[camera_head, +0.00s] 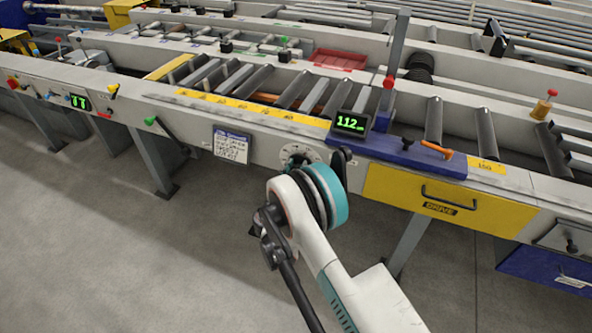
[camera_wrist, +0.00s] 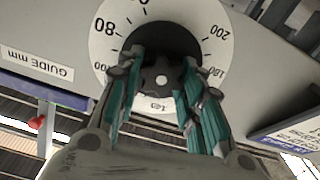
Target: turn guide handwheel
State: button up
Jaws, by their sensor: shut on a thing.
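The guide handwheel (camera_wrist: 166,42) is a dark round knob with a pale hub bolt. It sits in the middle of a white dial (camera_wrist: 108,42) with numbers around it, next to a "GUIDE mm" label (camera_wrist: 38,62). My gripper (camera_wrist: 161,76), with teal-padded fingers, is shut on the handwheel, one finger on each side. In the head view the dial (camera_head: 297,151) shows on the grey front rail above my wrist, which hides the gripper and most of the wheel. A green display (camera_head: 351,122) above it reads 112.
A yellow DRIVE drawer (camera_head: 422,193) is right of my arm. A white notice (camera_head: 231,145) and a green-tipped lever (camera_head: 152,121) are to the left. Rollers (camera_head: 293,90) and a red tray (camera_head: 337,60) lie behind. The floor (camera_head: 120,255) in front is clear.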

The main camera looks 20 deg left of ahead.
jog(key=shift+f+m, duration=0.1)
jog(key=shift+m, duration=0.4)
jog(key=o, duration=1.1)
jog(key=shift+c, duration=0.2)
jog(key=s, duration=0.7)
jog(key=shift+s+a, duration=0.2)
jog(key=shift+a, duration=0.1)
jog(key=shift+w, duration=0.1)
